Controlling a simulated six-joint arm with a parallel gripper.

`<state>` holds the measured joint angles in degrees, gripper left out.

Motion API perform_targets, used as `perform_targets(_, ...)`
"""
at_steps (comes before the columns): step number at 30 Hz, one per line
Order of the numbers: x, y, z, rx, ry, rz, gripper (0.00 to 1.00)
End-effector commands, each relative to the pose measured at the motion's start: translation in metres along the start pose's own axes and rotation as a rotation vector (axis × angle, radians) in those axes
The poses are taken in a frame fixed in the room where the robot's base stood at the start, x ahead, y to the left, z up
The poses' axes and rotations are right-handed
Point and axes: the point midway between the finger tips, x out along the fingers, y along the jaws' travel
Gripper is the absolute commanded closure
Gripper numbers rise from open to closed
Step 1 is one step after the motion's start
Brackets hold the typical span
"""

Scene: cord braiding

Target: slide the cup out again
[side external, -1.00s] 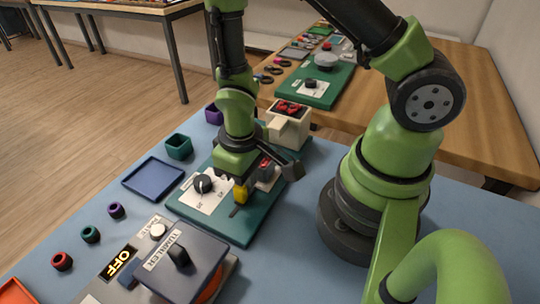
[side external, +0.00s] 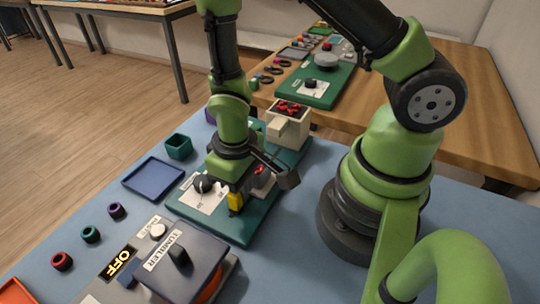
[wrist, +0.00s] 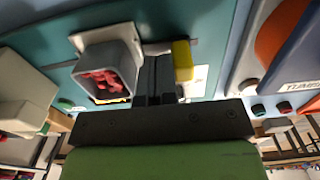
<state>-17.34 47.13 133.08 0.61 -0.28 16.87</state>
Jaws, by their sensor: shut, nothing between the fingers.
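The grey square cup (wrist: 108,62) holds red pieces and shows left of my fingers in the wrist view. In the side view it is partly hidden behind my gripper, with its red contents (side external: 260,170) showing. A yellow tab (wrist: 183,60) stands on the other side of my fingers; it also shows in the side view (side external: 236,202) near the slot in the green board. My gripper (wrist: 155,82) is shut and empty, its dark fingers pointing down between the cup and the yellow tab. Whether the fingers touch either one cannot be told.
The green board (side external: 222,231) carries a dial (side external: 204,183) and a cream dispenser (side external: 286,126) with red pieces on top. A blue tray (side external: 153,179), a green bin (side external: 179,147) and a tumbler unit (side external: 183,262) stand around it. Blue table is clear to the board's right.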

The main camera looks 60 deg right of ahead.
Motion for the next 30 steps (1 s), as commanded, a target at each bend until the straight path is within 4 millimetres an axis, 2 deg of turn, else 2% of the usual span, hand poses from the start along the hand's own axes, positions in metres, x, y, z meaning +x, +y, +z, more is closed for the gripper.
perform_targets(11,-0.003,0.010,0.000,-0.001,0.001,0.000,1.00)
perform_targets(30,-0.081,0.010,-0.001,0.000,0.005,-0.001,1.00)
